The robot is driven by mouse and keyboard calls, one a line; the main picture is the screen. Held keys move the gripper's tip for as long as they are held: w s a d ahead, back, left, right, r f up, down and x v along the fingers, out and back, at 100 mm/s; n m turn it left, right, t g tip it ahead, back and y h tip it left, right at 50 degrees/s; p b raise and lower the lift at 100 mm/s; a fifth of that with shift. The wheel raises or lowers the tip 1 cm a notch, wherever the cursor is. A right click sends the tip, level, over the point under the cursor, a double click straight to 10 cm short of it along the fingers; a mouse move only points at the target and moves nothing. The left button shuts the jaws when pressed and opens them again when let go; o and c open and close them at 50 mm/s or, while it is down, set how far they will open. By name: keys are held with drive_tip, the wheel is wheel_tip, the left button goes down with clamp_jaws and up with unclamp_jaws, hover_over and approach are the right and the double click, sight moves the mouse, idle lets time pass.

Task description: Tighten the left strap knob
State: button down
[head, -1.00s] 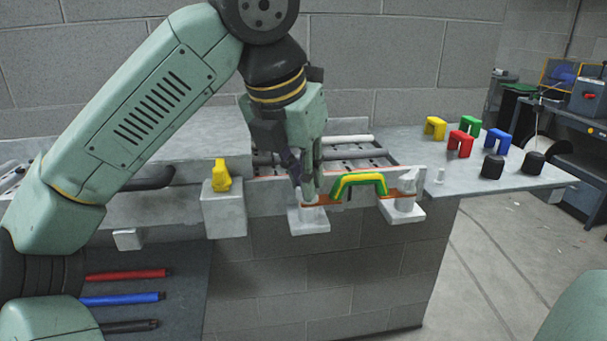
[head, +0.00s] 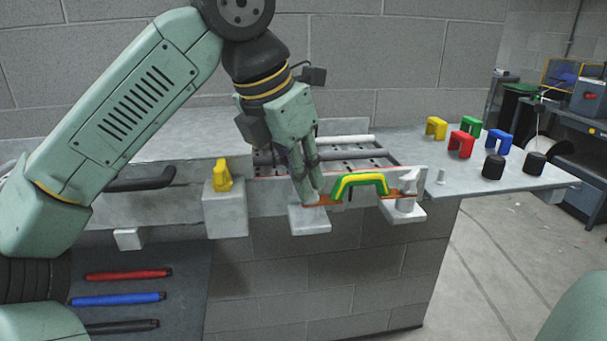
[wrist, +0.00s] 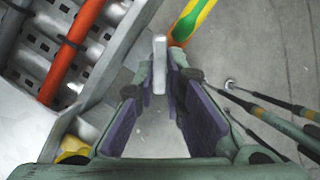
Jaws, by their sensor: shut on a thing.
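The left strap knob, a pale grey bar (wrist: 159,62), stands between the fingertips of my gripper (wrist: 161,78) in the wrist view. In the head view my gripper (head: 311,196) is down over the left bracket (head: 310,222), shut on the knob, and its fingers mostly hide it. An orange strap (head: 323,199) runs right from there under a green and yellow handle (head: 358,180). The right strap knob (head: 408,182) stands on the right bracket (head: 402,215), clear of my gripper.
A yellow lever (head: 221,175) sits on a grey block left of my gripper. Yellow, green, red and blue handles and two black knobs (head: 493,167) stand on the right bench top. Red, blue and black bars (head: 118,299) lie at lower left.

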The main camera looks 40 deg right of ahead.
drive_tip(key=m, duration=0.1)
drive_tip(key=m+g, duration=0.1)
drive_tip(key=m, duration=0.1)
drive_tip(key=shift+w+m+g, duration=0.3)
drive_tip(key=m, duration=0.2)
drive_tip(key=m+g, duration=0.1)
drive_tip(key=m, duration=0.1)
drive_tip(key=shift+w+d+m+y, duration=0.2)
drive_tip(key=shift+m+y, duration=0.1)
drive_tip(key=shift+y, duration=0.1)
drive_tip(key=m, duration=0.2)
drive_tip(key=m+g+y, duration=0.1)
drive_tip(key=m, duration=0.1)
drive_tip(key=shift+w+d+r, duration=0.1)
drive_tip(key=shift+w+d, duration=0.1)
drive_tip(key=shift+w+d+m+g+y, duration=0.2)
drive_tip(key=shift+m+y, duration=0.25)
drive_tip(key=shift+m, duration=0.65)
drive_tip(key=shift+s+d+m+g+y, duration=0.1)
drive_tip(key=shift+m+g+y, duration=0.3)
drive_tip(key=shift+m, duration=0.7)
drive_tip(key=c, duration=1.7)
unclamp_jaws()
drive_tip(key=shift+o, duration=0.2)
drive_tip(key=shift+a, duration=0.1)
